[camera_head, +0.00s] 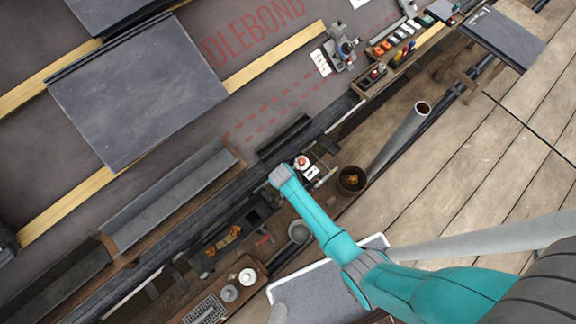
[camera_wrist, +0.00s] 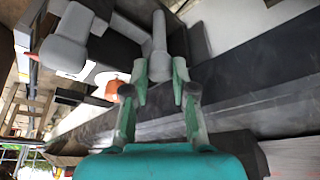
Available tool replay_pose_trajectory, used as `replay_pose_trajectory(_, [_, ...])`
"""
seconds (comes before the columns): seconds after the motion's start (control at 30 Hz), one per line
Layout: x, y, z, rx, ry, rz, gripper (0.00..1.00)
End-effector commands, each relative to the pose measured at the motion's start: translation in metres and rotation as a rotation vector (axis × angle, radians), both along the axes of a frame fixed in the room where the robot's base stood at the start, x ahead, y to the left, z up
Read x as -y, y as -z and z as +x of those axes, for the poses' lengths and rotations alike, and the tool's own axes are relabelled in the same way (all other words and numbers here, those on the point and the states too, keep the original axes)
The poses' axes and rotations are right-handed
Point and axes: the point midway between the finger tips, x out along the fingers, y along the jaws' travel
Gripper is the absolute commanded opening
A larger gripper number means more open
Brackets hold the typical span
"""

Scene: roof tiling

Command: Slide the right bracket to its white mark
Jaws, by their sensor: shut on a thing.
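My gripper (camera_wrist: 160,78) is in the middle of the wrist view, its fingers closed around a smooth grey upright piece (camera_wrist: 159,38). This piece appears to be part of the right bracket, but most of its shape is hidden by the fingers. In the head view, my arm reaches down to the gutter edge, and its wrist hides the fingers and the bracket. A small white patch (camera_head: 312,172) shows just right of my wrist. I cannot tell whether it is the white mark.
A round white and orange thing (camera_head: 301,161) is beside my wrist. A dark bucket (camera_head: 351,180) and a grey pipe (camera_head: 398,140) lie to the right. A long grey gutter piece (camera_head: 172,198) lies left. A rounded grey tool (camera_wrist: 65,52) is left of the fingers in the wrist view.

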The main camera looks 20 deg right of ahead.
Motion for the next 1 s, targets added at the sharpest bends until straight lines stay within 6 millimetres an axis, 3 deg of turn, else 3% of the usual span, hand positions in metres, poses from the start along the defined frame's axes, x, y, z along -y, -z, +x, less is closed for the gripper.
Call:
replay_pose_trajectory(0.13, [0.000,0.000,0.000,0.000,0.001,0.000,0.00])
replay_pose_trajectory(0.17, [0.000,0.000,0.000,0.000,0.001,0.000,0.33])
replay_pose_trajectory(0.2, [0.000,0.000,0.000,0.000,0.001,0.000,0.36])
replay_pose_trajectory(0.63, [-0.001,-0.007,-0.002,0.001,0.000,0.000,0.36])
replay_pose_trajectory(1.0, [-0.010,-0.057,-0.022,0.001,-0.001,0.000,0.36])
